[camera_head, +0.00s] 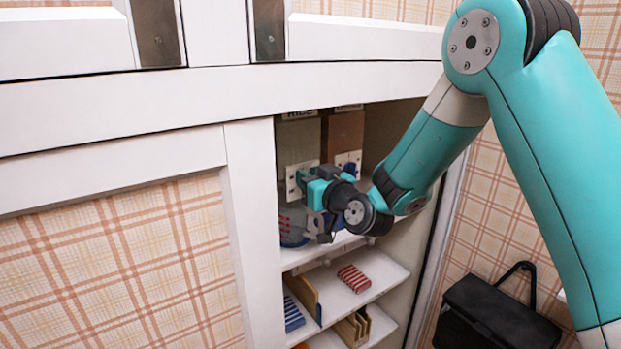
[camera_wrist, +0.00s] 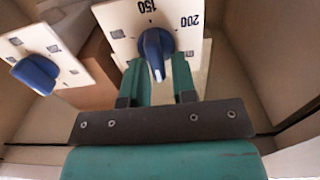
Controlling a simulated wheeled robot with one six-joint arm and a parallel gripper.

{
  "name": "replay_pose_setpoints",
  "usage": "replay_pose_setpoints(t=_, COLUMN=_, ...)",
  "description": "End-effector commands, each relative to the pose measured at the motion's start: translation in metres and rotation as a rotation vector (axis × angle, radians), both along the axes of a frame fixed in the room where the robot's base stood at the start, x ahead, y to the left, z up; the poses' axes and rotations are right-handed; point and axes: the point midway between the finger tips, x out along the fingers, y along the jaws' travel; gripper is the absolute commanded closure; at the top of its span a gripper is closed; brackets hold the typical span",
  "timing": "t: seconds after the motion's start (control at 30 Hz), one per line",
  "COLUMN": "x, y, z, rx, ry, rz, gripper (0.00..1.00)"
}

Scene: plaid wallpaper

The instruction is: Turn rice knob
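In the head view, the dispenser labelled RICE (camera_head: 299,135) stands on the upper shelf, with a white dial plate (camera_head: 291,182) on its lower front. My gripper (camera_head: 304,180) is at this plate and hides its knob. In the wrist view, the blue knob (camera_wrist: 155,47) sits on a white dial plate (camera_wrist: 120,18) marked 150 and 200, seen upside down. My gripper (camera_wrist: 160,65) has its two teal fingers apart, one on each side of the knob's lower end. The fingers look open; whether they touch the knob is unclear.
A brown dispenser (camera_head: 343,132) with its own dial stands beside it; its blue knob (camera_wrist: 36,73) shows at the left in the wrist view. A cabinet panel (camera_head: 258,230) borders the opening on the left. Lower shelves (camera_head: 345,292) hold small striped items. A black bag (camera_head: 490,315) is at lower right.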

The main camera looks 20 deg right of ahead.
Motion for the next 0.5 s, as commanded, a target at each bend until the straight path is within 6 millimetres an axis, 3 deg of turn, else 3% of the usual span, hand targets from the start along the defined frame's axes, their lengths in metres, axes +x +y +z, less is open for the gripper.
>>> replay_pose_setpoints(t=0.27, x=0.0002, y=-0.0017, z=-0.0006, rx=0.059, ry=0.020, rz=-0.001, gripper=0.98)
replay_pose_setpoints(t=0.5, x=0.0012, y=-0.0047, z=-0.0017, rx=0.213, ry=0.069, rz=-0.001, gripper=0.98)
